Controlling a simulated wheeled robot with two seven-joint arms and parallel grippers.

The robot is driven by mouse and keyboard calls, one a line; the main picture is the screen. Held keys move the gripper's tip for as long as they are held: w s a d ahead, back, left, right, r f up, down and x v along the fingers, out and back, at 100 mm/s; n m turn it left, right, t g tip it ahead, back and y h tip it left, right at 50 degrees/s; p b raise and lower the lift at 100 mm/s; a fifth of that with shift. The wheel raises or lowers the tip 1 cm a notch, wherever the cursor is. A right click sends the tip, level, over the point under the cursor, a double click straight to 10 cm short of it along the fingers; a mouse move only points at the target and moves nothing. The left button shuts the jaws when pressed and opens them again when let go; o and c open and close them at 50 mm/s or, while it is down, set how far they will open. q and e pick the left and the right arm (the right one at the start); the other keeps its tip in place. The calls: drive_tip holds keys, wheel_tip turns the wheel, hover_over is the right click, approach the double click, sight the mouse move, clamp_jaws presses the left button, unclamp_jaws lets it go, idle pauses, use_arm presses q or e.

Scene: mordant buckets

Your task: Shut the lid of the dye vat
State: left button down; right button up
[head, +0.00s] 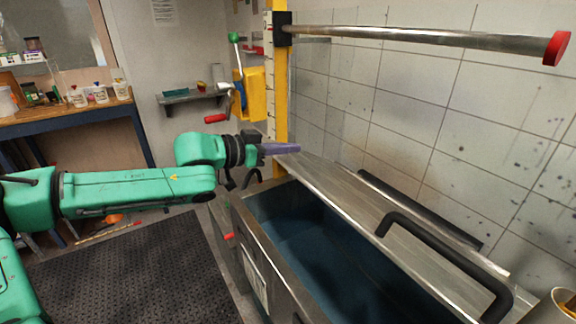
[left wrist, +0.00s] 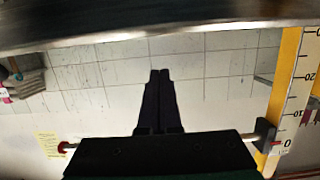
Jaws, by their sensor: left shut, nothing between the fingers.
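The dye vat (head: 262,232) is a steel tank at the lower right of the head view, holding dark blue liquid. Its steel lid (head: 345,190) is open along the wall side, tilted up off the opening. A black bar handle (head: 440,252) is fixed to the lid. My left gripper (head: 297,148), with purple fingers, is at the lid's far end by the yellow post. Its fingers are shut and empty; I cannot tell whether they touch the lid. In the left wrist view the shut fingers (left wrist: 160,76) point towards the tiled wall, below a blurred metal edge. My right gripper is out of view.
A yellow post (head: 280,95) with a scale stands behind the vat, carrying a steel bar (head: 420,37) with a red end above the lid. A workbench (head: 70,118) with jars is at the left. A black mat (head: 130,275) covers open floor.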

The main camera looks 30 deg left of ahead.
sight(286, 163)
use_arm(q)
drive_tip(key=shift+w+d+f+b, duration=0.25)
drive_tip(key=shift+f+b, duration=0.1)
drive_tip(key=shift+b, duration=0.2)
drive_tip(key=f+p, duration=0.1)
drive_tip(key=s+f+p, duration=0.1)
drive_tip(key=shift+a+p, duration=0.35)
drive_tip(key=shift+a, duration=0.05)
drive_tip(key=shift+s+f, duration=0.25)
drive_tip(key=shift+f, duration=0.15)
drive_tip(key=shift+w+d+f, duration=0.1)
